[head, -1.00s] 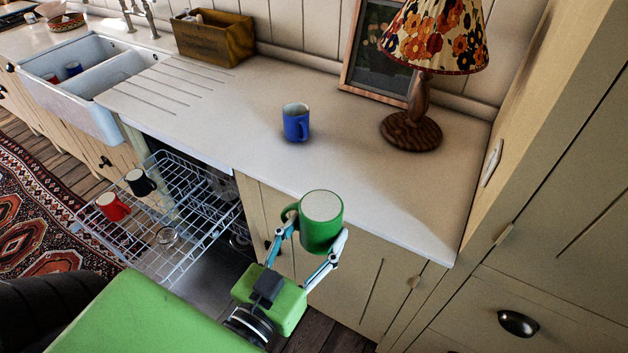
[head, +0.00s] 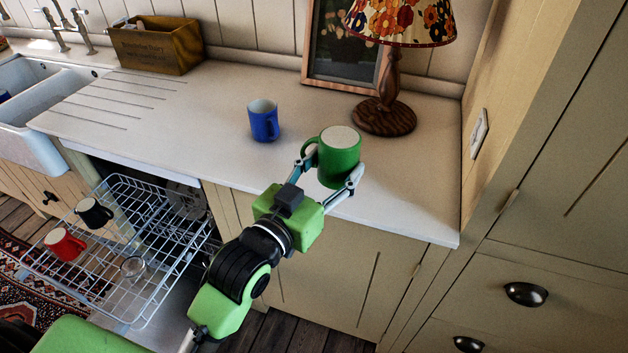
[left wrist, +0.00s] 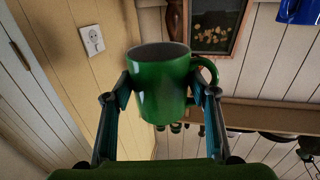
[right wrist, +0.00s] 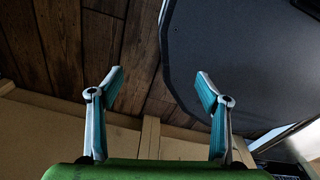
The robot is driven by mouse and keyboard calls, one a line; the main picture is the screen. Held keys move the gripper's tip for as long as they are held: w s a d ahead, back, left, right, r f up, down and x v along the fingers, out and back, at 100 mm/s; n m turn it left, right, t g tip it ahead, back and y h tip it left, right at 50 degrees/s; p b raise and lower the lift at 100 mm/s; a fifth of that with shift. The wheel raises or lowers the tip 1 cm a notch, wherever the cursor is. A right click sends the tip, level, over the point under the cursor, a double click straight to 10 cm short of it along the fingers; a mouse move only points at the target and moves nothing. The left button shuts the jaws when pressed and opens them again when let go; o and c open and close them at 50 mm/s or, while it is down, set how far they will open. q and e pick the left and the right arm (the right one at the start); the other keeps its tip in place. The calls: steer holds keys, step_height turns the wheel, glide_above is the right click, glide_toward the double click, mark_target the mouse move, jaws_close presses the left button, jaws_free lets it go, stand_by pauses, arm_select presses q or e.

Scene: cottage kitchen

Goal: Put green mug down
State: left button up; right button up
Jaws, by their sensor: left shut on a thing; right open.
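The green mug (head: 340,160) is held by my left gripper (head: 330,180), whose fingers are shut on its two sides. In the head view the mug overlaps the white countertop (head: 400,208), right of the blue mug; I cannot tell whether it touches the surface. In the left wrist view the green mug (left wrist: 160,88) sits between the fingers, its handle to the right. My right gripper (right wrist: 155,90) shows in the right wrist view, open and empty, with dark floorboards beyond it.
A blue mug (head: 264,122) stands on the counter, and a lamp (head: 385,113) stands behind the green mug. A pulled-out dishwasher rack (head: 150,262) at left holds a red mug (head: 65,244), a black mug (head: 94,212) and a glass (head: 132,268). The counter's right front is clear.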

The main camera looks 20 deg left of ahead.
arm_select(q)
glide_above(313, 192)
steer(key=f, duration=0.6)
steer(key=shift+s+d+f, duration=0.15)
steer(key=shift+s+f, duration=0.05)
steer(key=shift+f, duration=0.05)
steer(key=f, duration=0.3)
steer(key=shift+w, duration=0.2)
steer(key=shift+f, duration=0.3)
arm_select(e)
steer(key=shift+a+r, duration=0.25)
steer(key=shift+a, duration=0.05)
arm_select(q)
steer(key=shift+f, duration=0.15)
arm_select(e)
steer(key=shift+f, duration=0.1)
arm_select(q)
steer(key=o, duration=1.3)
steer(key=shift+f, duration=0.1)
steer(key=shift+o, duration=0.3)
